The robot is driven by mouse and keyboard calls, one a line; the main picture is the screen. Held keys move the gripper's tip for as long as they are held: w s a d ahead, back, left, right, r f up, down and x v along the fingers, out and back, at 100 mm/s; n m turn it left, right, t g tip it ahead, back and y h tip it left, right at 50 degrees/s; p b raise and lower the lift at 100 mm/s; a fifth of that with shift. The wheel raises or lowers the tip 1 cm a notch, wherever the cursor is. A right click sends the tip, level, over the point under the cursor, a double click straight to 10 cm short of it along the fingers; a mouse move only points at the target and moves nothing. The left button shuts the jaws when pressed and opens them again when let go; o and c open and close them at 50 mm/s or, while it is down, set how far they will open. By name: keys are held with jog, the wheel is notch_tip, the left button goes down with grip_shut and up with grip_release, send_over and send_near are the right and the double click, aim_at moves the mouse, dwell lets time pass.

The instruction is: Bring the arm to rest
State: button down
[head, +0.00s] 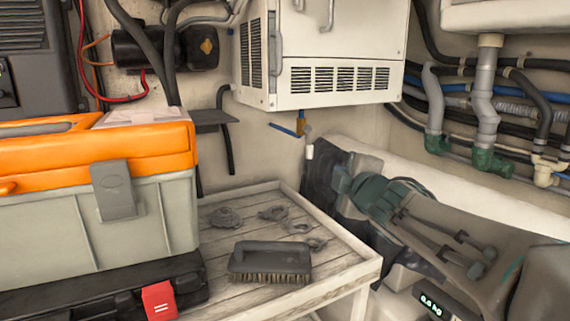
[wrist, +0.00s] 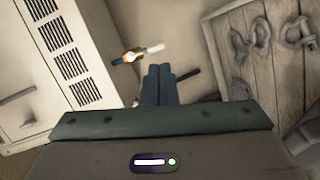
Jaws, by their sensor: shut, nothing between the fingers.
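The arm's lower part is cut off by the picture edge.
The wooden table (head: 330,282) bears a brush (head: 270,259) and several small grey shackle-like parts. An orange and grey toolbox (head: 130,215) stands at left. The white vented cabinet (head: 340,45) hangs above. Pipes and hoses (head: 484,100) line the right wall.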

jog(key=s+d+f+m+g+h+p, duration=0.2)
jog(key=s+d+m+g+p, duration=0.15)
jog(key=s+m, duration=0.2)
jog(key=s+d+f+m+g+h+p, duration=0.2)
jog(key=s+m+g+h+p, duration=0.1)
jog(key=s+m+p, duration=0.25)
jog(key=s+a+f+m+g+y+p, duration=0.1)
jog(key=s+a+f+m+g+p, duration=0.1)
jog(key=s, duration=0.5)
jog(key=s+a+f+m+g+y+p, duration=0.1)
jog(key=s+a+f+m+g+p, duration=0.1)
jog(key=s+m+g+p, duration=0.1)
jog(key=s+m+g, duration=0.1)
jog(key=s+g, duration=0.1)
jog(key=s, duration=0.1)
jog(key=shift+s+f, duration=0.15)
jog(key=shift+s, duration=0.2)
